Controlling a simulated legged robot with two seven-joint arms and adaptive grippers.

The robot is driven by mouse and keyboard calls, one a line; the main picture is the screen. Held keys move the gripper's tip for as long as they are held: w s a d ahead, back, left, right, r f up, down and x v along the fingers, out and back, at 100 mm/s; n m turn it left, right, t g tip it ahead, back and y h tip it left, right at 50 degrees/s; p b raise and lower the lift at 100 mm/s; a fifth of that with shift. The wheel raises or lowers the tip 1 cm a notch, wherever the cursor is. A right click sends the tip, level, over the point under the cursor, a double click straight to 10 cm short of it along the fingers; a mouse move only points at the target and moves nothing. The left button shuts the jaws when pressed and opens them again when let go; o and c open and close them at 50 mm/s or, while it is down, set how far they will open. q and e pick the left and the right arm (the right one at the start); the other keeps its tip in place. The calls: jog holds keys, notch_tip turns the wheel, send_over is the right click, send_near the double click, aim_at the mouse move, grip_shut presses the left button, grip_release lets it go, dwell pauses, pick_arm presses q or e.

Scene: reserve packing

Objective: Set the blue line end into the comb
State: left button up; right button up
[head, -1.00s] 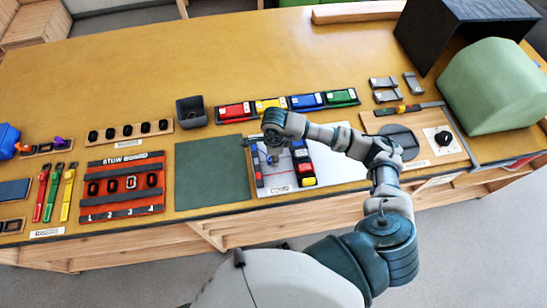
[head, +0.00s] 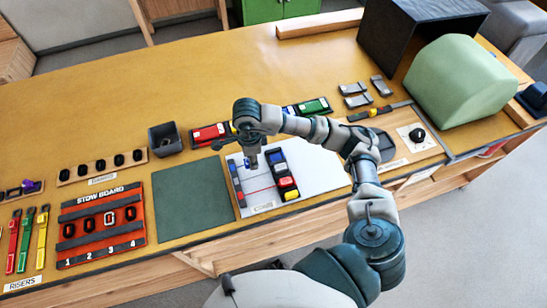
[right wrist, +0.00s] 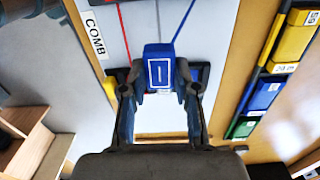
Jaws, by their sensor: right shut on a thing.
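My right gripper (right wrist: 160,85) is shut on a blue block (right wrist: 158,68), the blue line end. The blue line (right wrist: 184,20) runs from it toward the top of the right wrist view. A dark strip (right wrist: 200,76) with red and yellow parts lies behind the block; contact cannot be told. In the head view the right gripper (head: 250,160) is over the white board (head: 262,195), which has a comb label (head: 263,208). A strip with coloured blocks (head: 284,172) lies along the board's right side. My left gripper is not in view.
A red stow board (head: 103,225) and a green mat (head: 192,198) lie to the left. A dark cup (head: 165,140) stands behind. A red case (head: 208,134) and a green case (head: 313,106) lie behind the board. A green rounded block (head: 460,75) stands at right.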

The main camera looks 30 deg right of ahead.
jog(key=shift+d, duration=0.1)
jog(key=w+d+p, duration=0.2)
jog(key=d+p, duration=0.3)
jog(key=p, duration=0.6)
send_over(277, 157)
notch_tip(277, 157, down, 2)
jog(key=shift+w+d+f+b, duration=0.1)
jog(key=shift+f+b, duration=0.2)
jog(key=shift+f, duration=0.05)
jog(key=shift+f+b, duration=1.6)
jog(key=shift+f, duration=1.15)
jog(key=shift+f+b, duration=0.45)
jog(key=o, duration=1.1)
jog(key=shift+r, duration=0.1)
